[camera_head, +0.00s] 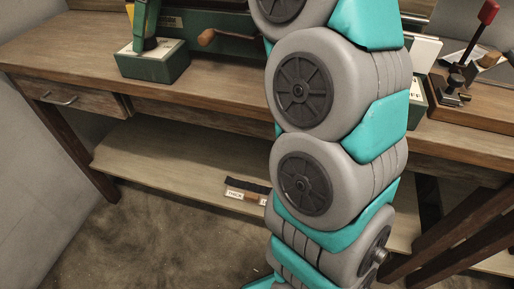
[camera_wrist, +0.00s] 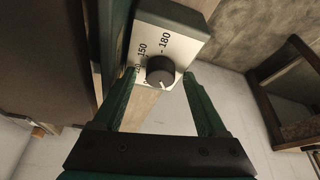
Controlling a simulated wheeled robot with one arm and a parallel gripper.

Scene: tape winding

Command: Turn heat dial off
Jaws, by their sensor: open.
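In the wrist view a round black heat dial (camera_wrist: 161,70) sits on a pale scale plate (camera_wrist: 151,35) printed with 120, 150 and 180. The plate is on the face of a dark green box (camera_wrist: 185,17). A light pointer mark shows toward the dial's lower edge. My gripper (camera_wrist: 159,75) is open and empty, its two green fingers on either side of the dial in the picture. I cannot tell whether they touch it.
In the head view a wooden workbench (camera_head: 90,50) carries a green device (camera_head: 153,62) at left and a wooden base (camera_head: 480,106) with a red-handled lever (camera_head: 488,12) at right. A lower shelf (camera_head: 150,160) holds small labelled items. The floor (camera_head: 160,240) in front is clear.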

